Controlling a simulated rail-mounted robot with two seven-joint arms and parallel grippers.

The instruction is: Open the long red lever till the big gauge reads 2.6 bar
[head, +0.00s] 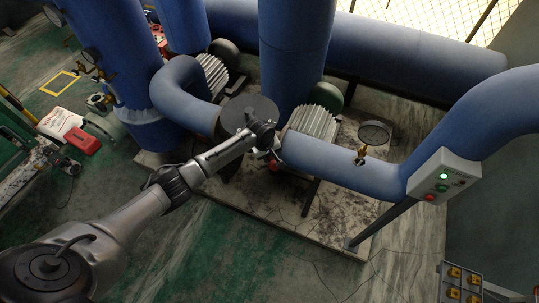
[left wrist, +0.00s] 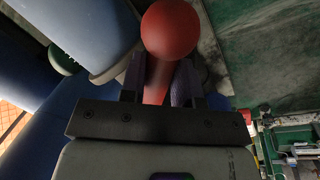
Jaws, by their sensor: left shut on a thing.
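The long red lever (left wrist: 157,82) ends in a round red ball knob (left wrist: 170,30) in the left wrist view. My left gripper (left wrist: 160,88) has its two dark fingers on either side of the lever's shaft, just below the knob, and is shut on it. In the head view a small red part of the knob (head: 273,165) shows below the end of my left arm; the rest of the lever is hidden. A round gauge (head: 374,133) on a brass fitting stands on the blue pipe to the right; its reading is too small to tell. My right gripper is not in view.
Blue pipes (head: 345,168) and finned motors (head: 312,121) crowd around the lever. A control box (head: 442,178) with a lit green lamp is at the right. Smaller-looking gauges (head: 90,56) and a red case (head: 83,141) are at the left. The front floor is mostly clear.

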